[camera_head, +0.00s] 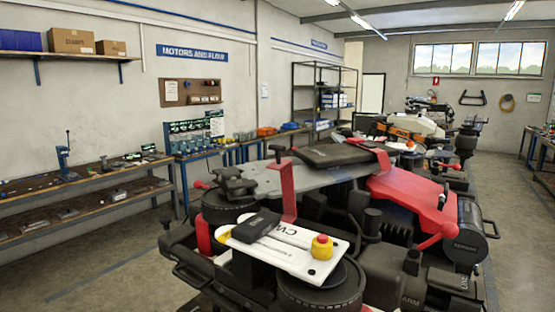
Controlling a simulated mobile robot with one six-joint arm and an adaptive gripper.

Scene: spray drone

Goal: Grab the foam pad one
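I cannot pick out a foam pad for sure. A flat black padded slab (343,155) lies on top of the large grey, black and red machine in the middle, with a red strap-like part at its right end. A smaller black block (255,226) lies on a white plate (300,262) close in front. I cannot tell whether either one is foam. My gripper does not show in this view.
The white plate carries a yellow and red button (322,247). A red upright bracket (288,187) stands behind it. Left are a two-level workbench (90,185) and a wall shelf with cardboard boxes (72,40). Another machine (410,127) stands behind. Floor (525,240) is clear at right.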

